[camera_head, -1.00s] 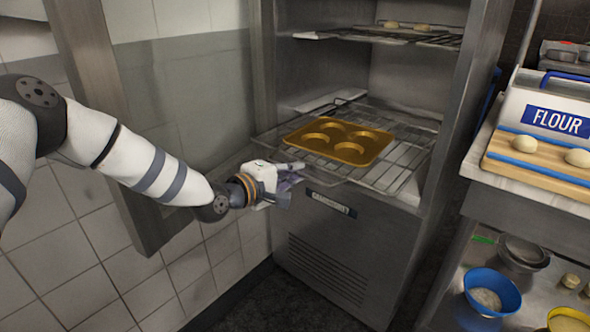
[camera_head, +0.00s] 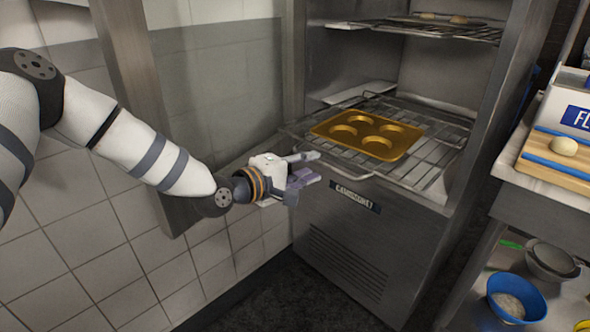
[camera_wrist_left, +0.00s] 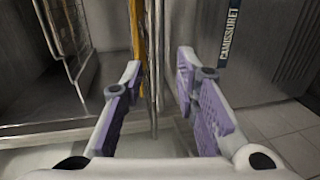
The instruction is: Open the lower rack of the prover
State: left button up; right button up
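The prover (camera_head: 345,235) is a steel cabinet with its door (camera_head: 140,110) swung open to the left. Its lower rack (camera_head: 435,165) is a wire shelf carrying a golden tray with round hollows (camera_head: 367,134); its front edge juts slightly past the cabinet front. My left gripper (camera_head: 310,167) is at the front left corner of this rack. Its two purple-padded fingers are apart. In the left wrist view, the open fingers (camera_wrist_left: 155,100) face the edge-on rack (camera_wrist_left: 152,55), which shows in the gap between them; I cannot tell whether they touch it. My right gripper is out of view.
An upper rack (camera_head: 440,32) with buns is above. To the right, a counter holds a wooden board (camera_head: 545,170) with dough and a flour box (camera_head: 575,117); a blue bowl (camera_head: 516,298) is on a shelf below. The tiled floor in front is clear.

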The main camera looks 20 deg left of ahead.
pick_arm(q)
jog(key=v, duration=0.7)
jog(key=shift+s, duration=0.3)
jog(key=shift+r, duration=0.1)
jog(key=s+d+f+m+g+y+p, duration=0.1)
jog(key=s+d+f+m+g, duration=0.25)
jog(key=s+f, duration=0.5)
jog(key=s+d+f+m+g, duration=0.25)
jog(key=s+f+g, duration=0.35)
jog(key=f, duration=0.4)
jog(key=s+a+f+m+g+y, duration=0.1)
jog(key=s+f+m+g, duration=0.1)
jog(key=s, duration=0.8)
jog(key=s+a+f+m+g+y+p, duration=0.1)
jog(key=s+f+m+g+y, duration=0.1)
jog(key=s, duration=0.8)
jog(key=s+a+f+m+g+y, duration=0.1)
jog(key=s+f+m+g, duration=0.2)
jog(key=s, duration=0.8)
jog(key=shift+f+m+g+p, duration=0.25)
jog(key=shift+m+g+p, duration=0.05)
jog(key=shift+g, duration=0.05)
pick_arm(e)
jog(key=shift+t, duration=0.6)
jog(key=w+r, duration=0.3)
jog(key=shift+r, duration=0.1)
